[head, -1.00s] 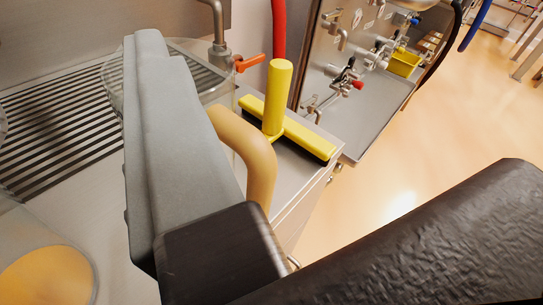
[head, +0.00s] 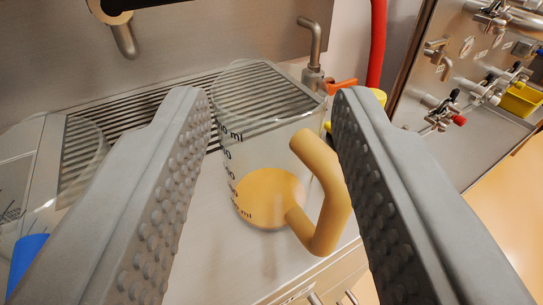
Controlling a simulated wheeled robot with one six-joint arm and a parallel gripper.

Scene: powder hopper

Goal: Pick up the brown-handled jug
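The brown-handled jug (head: 262,160) is a clear measuring jug with black volume marks and yellow-orange contents at the bottom. It stands upright on the steel counter near the grated drain. Its tan-brown handle (head: 330,190) points to the right, towards the front edge. My gripper (head: 270,95) is open, with one grey, studded finger on each side of the view. The jug and its handle show between the fingers, and the right finger appears close beside the handle. I cannot tell the depth gap, and nothing is gripped.
Another clear vessel (head: 82,150) stands at the left, with a blue part (head: 28,252) near it. A dark-ended spout (head: 122,35) hangs at the top left.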

